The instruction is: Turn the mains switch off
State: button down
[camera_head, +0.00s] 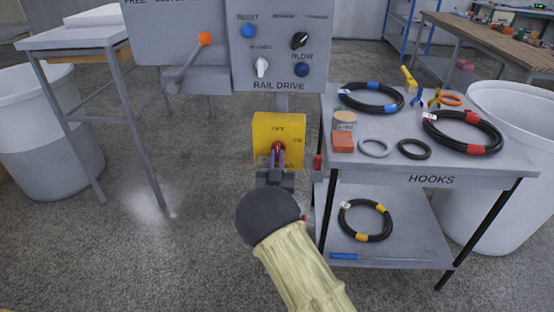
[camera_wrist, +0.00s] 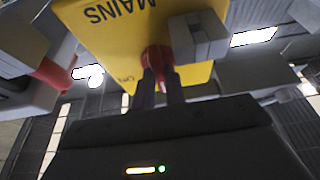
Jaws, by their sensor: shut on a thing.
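The mains switch is a yellow box (camera_head: 262,125) below the rail drive panel, marked OFF at the top and ON at the right. In the wrist view the yellow plate (camera_wrist: 100,40) shows the word MAINS upside down. Its red handle (camera_head: 278,148) sits at the box front; it also shows in the wrist view (camera_wrist: 156,57). My gripper (camera_head: 277,161) is shut on the red handle, with its two fingers (camera_wrist: 161,82) on either side of it. The fingers hide part of the handle, so I cannot tell exactly where it points.
A hooks cart (camera_head: 465,182) with hoses and rings stands close at the right. White bins stand at both sides.

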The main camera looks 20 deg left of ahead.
jog(key=shift+f, duration=0.15)
jog(key=c, duration=1.7)
grip_release()
jog(key=shift+s, duration=0.1)
jog(key=p+v, duration=0.1)
jog(key=v, duration=1.6)
jog(key=shift+s, duration=0.15)
